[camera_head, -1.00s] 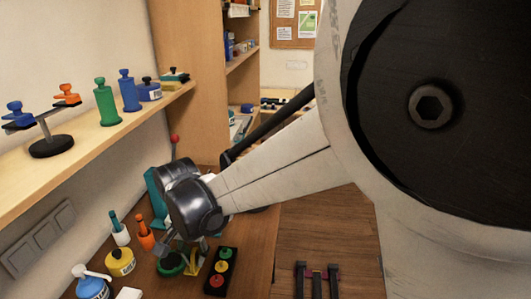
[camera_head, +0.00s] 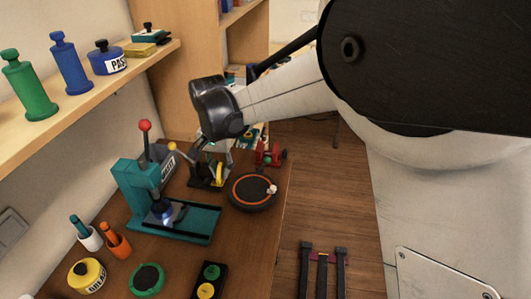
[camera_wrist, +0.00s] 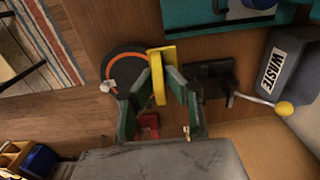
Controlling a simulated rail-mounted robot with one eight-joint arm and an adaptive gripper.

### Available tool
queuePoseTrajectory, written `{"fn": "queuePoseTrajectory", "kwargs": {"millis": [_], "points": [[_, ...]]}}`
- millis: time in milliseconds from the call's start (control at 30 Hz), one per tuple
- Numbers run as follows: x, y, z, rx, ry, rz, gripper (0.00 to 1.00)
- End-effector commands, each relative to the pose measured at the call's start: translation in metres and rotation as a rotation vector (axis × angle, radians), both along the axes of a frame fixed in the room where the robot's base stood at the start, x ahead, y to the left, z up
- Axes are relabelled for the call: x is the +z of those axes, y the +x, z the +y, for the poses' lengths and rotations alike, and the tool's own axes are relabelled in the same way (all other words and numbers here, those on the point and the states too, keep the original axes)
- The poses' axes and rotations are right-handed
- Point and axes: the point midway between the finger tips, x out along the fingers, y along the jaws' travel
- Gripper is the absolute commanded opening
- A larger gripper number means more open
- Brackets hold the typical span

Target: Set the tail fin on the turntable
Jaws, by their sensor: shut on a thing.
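My gripper (camera_wrist: 159,84) is shut on a yellow part, which I take for the tail fin (camera_wrist: 161,55). The fin is a narrow upright strip between the fingers in the wrist view. In the head view the fin (camera_head: 219,174) shows small below my wrist, partly hidden by the fingers. The turntable (camera_head: 253,192) is a dark round disc with an orange ring, right of the gripper on the bench. In the wrist view the turntable (camera_wrist: 118,66) lies just left of the fin, which overlaps its edge in the picture. I cannot tell if they touch.
A teal press (camera_head: 190,222) with a red knob stands left of the turntable. A black stand (camera_wrist: 210,82) and a grey waste bin (camera_wrist: 287,65) are right of the fin in the wrist view. A red device (camera_head: 267,154) sits behind the turntable. The bench's edge is close on its right.

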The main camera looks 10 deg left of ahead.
Motion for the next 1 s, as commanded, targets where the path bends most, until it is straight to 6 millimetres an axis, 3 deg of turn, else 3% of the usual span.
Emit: {"fn": "queuePoseTrajectory", "kwargs": {"millis": [300, 500, 733, 1000], "points": [[-0.037, 0.049, -0.042, -0.004, 0.0, 0.0, 0.0], [-0.054, 0.069, -0.059, -0.002, 0.0, 0.0, 0.0], [-0.064, 0.074, -0.063, -0.001, 0.0, 0.0, 0.0], [-0.096, 0.073, -0.062, -0.001, 0.0, 0.0, 0.0]]}}
